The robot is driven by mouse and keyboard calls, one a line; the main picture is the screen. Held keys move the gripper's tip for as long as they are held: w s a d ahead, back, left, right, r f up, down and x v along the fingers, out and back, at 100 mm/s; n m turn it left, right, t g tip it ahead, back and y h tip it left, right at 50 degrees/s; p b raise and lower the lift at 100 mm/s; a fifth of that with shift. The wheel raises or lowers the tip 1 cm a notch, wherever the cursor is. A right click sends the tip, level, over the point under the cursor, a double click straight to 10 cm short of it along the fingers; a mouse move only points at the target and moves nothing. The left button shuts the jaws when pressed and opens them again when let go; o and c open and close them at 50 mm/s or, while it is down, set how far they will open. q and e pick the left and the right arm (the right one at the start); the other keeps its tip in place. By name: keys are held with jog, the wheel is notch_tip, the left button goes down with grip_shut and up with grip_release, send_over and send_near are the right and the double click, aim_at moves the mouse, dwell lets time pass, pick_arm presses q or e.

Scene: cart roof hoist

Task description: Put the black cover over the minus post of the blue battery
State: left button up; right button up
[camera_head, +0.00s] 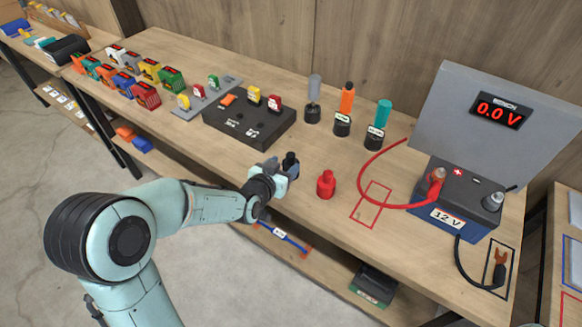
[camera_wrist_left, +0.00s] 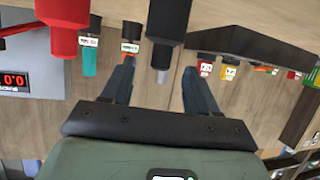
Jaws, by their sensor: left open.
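The black cover (camera_head: 290,160) stands on the table just beyond my left gripper (camera_head: 279,174). My left gripper is open and empty. In the left wrist view the black cover (camera_wrist_left: 168,22) lies in line with the gap between the two fingers (camera_wrist_left: 160,68), not held. I cannot tell if it touches them. The blue battery (camera_head: 452,219), marked 12 V, stands at the right of the table. Its minus post (camera_head: 492,201) is bare, at the right end of its top. A red clamp (camera_head: 436,184) sits on the plus post. My right gripper is not in view.
A red cover (camera_head: 326,184) stands right of my left gripper. A black cable's clamp (camera_head: 499,269) lies in a black outlined box. A grey panel reading 0.0 V (camera_head: 490,111) stands behind the battery. Several handled tools (camera_head: 343,115) stand at the back. A red outlined box (camera_head: 371,203) is mostly empty.

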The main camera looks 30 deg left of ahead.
aim_at(293, 156)
pick_arm(q)
jog(key=x, duration=0.8)
jog(key=shift+r, duration=0.1)
jog(key=shift+s, duration=0.1)
jog(key=c, duration=1)
